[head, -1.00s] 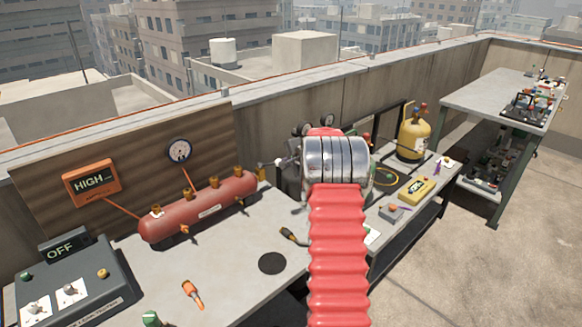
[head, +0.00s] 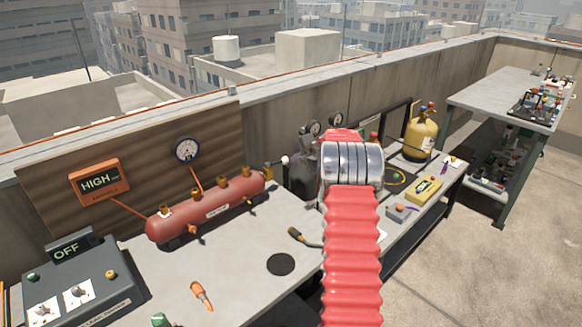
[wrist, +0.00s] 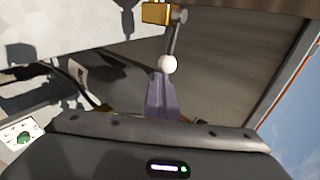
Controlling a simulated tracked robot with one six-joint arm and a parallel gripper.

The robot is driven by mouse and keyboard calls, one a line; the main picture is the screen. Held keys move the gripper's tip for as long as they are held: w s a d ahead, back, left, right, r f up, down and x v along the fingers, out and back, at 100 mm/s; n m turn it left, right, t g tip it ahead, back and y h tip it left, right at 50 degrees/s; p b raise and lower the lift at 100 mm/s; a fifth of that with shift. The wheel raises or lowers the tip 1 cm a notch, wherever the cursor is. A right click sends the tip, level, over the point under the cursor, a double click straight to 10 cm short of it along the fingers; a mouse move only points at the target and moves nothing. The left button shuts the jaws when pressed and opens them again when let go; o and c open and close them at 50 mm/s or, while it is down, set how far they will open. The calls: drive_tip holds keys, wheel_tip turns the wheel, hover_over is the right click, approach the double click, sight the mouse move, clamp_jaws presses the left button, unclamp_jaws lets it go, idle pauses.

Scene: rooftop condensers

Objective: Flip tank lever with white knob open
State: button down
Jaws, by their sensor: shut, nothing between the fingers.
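The red tank (head: 205,208) lies along the back of the bench in the head view. A brass valve (head: 268,173) sits at its right end, with a white knob (head: 285,160) just beside it. In the wrist view the yellow brass valve (wrist: 156,13) is at the top, and a grey lever (wrist: 175,35) runs down from it to the white knob (wrist: 167,64). My gripper (wrist: 163,78) is shut and empty, its purple fingertips right at the knob; I cannot tell whether they touch. In the head view my red arm hides the gripper.
An orange HIGH display (head: 99,183) and a round gauge (head: 187,150) are on the backboard. A grey OFF control box (head: 75,285) stands at front left. An orange-handled tool (head: 202,295) lies on the bench. A yellow gas cylinder (head: 421,137) stands to the right.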

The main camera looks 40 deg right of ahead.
drive_tip(key=shift+w+a+r, duration=0.45)
drive_tip(key=shift+w+a, duration=0.15)
drive_tip(key=shift+a, duration=0.05)
idle(0.3)
drive_tip(key=shift+s, duration=0.1)
drive_tip(key=s+d+r, duration=0.1)
drive_tip(key=s+r, duration=0.5)
drive_tip(key=s, duration=0.6)
drive_tip(key=shift+s+d, duration=0.2)
drive_tip(key=shift+s, duration=0.15)
drive_tip(key=shift+a+f, duration=0.1)
